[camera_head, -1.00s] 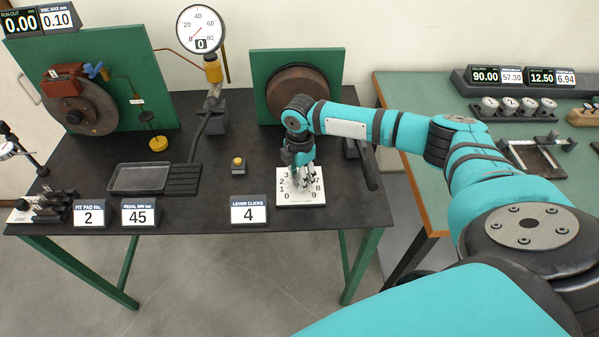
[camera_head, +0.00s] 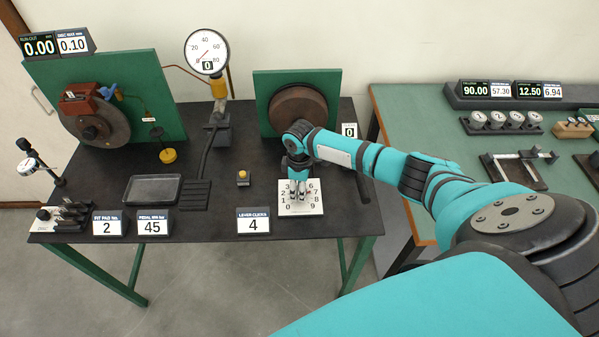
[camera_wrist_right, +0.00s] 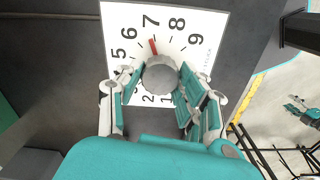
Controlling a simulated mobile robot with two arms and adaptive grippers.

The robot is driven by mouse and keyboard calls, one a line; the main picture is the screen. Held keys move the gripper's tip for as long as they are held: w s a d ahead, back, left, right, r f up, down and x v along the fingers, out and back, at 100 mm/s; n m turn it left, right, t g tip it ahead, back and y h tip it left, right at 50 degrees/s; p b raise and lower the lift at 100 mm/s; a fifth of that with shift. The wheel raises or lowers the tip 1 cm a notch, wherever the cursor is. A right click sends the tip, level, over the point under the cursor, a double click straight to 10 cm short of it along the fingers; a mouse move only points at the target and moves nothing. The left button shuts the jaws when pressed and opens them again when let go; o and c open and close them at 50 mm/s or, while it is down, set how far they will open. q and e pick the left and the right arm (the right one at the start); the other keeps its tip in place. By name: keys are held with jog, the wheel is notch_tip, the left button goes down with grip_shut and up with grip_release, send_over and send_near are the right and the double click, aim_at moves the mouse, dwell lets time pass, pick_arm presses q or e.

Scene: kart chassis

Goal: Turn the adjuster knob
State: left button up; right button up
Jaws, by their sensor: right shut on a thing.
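The adjuster knob (camera_wrist_right: 160,74) is a grey round knob on a white numbered dial plate (camera_wrist_right: 195,20). In the right wrist view its red pointer (camera_wrist_right: 153,47) points close to the 7. In the head view the plate (camera_head: 313,208) lies near the front of the dark bench, and the knob is largely hidden by my gripper. My right gripper (camera_head: 299,191) reaches down over the plate. It is shut on the knob, with its fingers (camera_wrist_right: 154,98) on either side of it. My left gripper is not in view.
A sign reading 4, labelled lever clicks (camera_head: 253,220), stands left of the plate. A small block with a yellow button (camera_head: 243,178) is behind it. A green panel with a brown drum (camera_head: 298,110) stands behind my gripper. A black lever (camera_head: 362,188) is to the right.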

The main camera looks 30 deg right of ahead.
jog(key=shift+m+p, duration=0.35)
jog(key=shift+m, duration=0.15)
jog(key=o, duration=1.2)
jog(key=shift+c, duration=0.2)
notch_tip(320, 180, up, 12)
